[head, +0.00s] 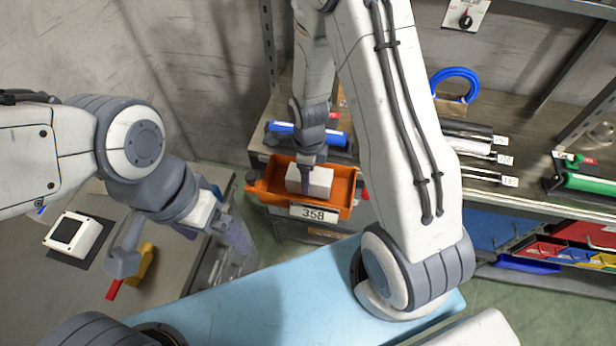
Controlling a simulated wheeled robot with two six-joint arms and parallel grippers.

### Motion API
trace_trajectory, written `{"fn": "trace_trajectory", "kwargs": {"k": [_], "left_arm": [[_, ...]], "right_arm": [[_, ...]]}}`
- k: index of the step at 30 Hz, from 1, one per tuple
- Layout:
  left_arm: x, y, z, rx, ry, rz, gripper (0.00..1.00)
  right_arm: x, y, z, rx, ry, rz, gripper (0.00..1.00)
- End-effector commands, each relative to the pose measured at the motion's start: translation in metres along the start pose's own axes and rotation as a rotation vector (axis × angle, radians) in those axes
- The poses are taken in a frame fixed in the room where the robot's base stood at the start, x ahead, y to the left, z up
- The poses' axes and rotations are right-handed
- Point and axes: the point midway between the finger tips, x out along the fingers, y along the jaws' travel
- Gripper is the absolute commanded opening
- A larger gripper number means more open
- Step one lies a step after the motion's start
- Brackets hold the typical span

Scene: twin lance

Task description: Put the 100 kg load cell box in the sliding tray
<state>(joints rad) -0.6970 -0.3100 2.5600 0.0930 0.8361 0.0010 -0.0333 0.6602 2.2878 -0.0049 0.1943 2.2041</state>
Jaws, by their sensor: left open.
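A plain light-grey box (309,180) sits in an orange tray (343,191) with a label reading 358. I cannot read any marking on the box, so I cannot tell whether it is the 100 kg load cell box. My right gripper (310,170) points down at the box from above. Its fingers are narrow and partly hidden, so I cannot tell whether they grip it. My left gripper (232,215) is open and empty at the left, over the edge of the grey bench and apart from the orange tray.
A white device with a black top (75,232) sits on the grey bench (175,265), near a yellow and red tool (140,266). A shelf behind holds a blue roll (345,138), labelled tubes (470,147) and a blue ring (455,78). Coloured bins (560,250) stand lower right.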

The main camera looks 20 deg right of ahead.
Motion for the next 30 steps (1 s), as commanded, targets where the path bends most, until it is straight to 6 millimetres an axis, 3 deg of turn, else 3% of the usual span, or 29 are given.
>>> {"fn": "trace_trajectory", "kwargs": {"k": [5, 17, 18, 19, 20, 30], "left_arm": [[-0.005, 0.0, 0.0, 0.0, 0.0, 0.0, 1.0], [0.0, 0.0, 0.0, 0.0, 0.0, 0.0, 1.0], [-0.001, 0.0, 0.0, 0.0, 0.0, 0.0, 1.0], [-0.002, 0.0, 0.0, 0.0, 0.0, 0.0, 1.0], [-0.002, 0.0, 0.0, 0.0, 0.0, 0.0, 1.0], [-0.005, 0.0, 0.0, 0.0, 0.0, 0.0, 1.0]], "right_arm": [[0.016, 0.0, 0.0, 0.0, 0.001, 0.0, 0.0], [0.022, -0.001, 0.0, 0.0, -0.001, -0.002, 0.0], [0.021, -0.001, 0.0, 0.0, 0.0, -0.001, 0.81], [0.021, -0.001, 0.0, 0.0, 0.0, -0.001, 0.93], [0.021, -0.001, 0.0, 0.0, 0.0, -0.001, 1.0], [0.015, -0.001, 0.0, -0.001, -0.001, -0.002, 1.0]]}}
